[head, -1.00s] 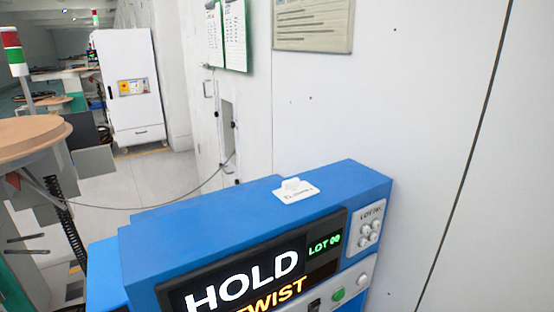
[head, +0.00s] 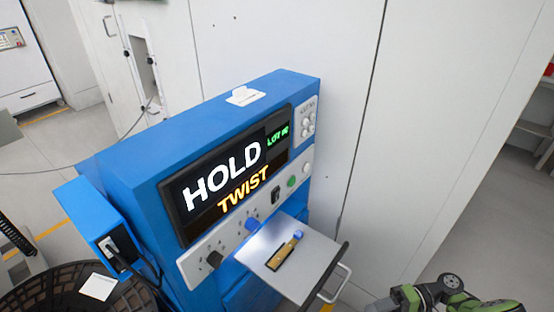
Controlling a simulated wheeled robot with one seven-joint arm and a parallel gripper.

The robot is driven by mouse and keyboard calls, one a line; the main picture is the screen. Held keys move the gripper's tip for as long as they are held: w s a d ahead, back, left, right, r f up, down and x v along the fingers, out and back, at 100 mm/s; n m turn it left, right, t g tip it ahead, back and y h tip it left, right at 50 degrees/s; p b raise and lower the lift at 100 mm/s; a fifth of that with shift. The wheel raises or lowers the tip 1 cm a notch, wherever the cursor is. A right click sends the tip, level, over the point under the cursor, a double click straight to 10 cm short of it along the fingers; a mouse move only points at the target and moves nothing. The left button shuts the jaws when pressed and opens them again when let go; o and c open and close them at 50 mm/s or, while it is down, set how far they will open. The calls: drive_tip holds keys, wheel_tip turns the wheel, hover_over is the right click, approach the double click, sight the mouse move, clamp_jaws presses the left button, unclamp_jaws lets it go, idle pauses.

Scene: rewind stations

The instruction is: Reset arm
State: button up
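A green and dark grey piece of what looks like my arm (head: 445,298) shows at the bottom right, cut off by the lower edge. I cannot make out gripper fingers on it. It is to the right of the blue machine (head: 140,150), apart from the machine's pulled-out tray (head: 300,258). On the tray lies a small brass-coloured part with a blue end (head: 286,252). The machine's dark screen (head: 228,175) reads HOLD in white, TWIST in orange and a green LOT line.
Below the screen is a panel with knobs and a green button (head: 291,182). A white card (head: 244,96) lies on top. A dark round mesh item (head: 60,290) stands lower left. A white wall (head: 290,35) is behind; grey floor (head: 470,215) is open at right.

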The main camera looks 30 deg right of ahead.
drive_tip(key=w+a+r+n+g+h, duration=0.1)
drive_tip(key=w+a+r+g+h, duration=0.15)
drive_tip(key=w+a+r, duration=0.35)
drive_tip(key=w+a+r+n+g+h, duration=0.1)
drive_tip(key=w+a+r+g+h, duration=0.2)
drive_tip(key=r, duration=0.4)
drive_tip(key=w+a+r+n+g+h, duration=0.1)
drive_tip(key=w+a+r+g+h, duration=0.1)
drive_tip(key=w+r+h, duration=0.4)
drive_tip(key=s+a+r+n+t+h, duration=0.35)
drive_tip(key=s+a+r+t, duration=0.5)
drive_tip(key=a+r, duration=0.3)
wheel_tip(320, 180, up, 16)
drive_tip(key=p, duration=1.6)
drive_tip(key=shift+s+a+f+m, duration=0.25)
drive_tip(key=shift+s+a+m, duration=0.1)
drive_tip(key=shift+m, duration=0.1)
drive_tip(key=shift+f, duration=0.1)
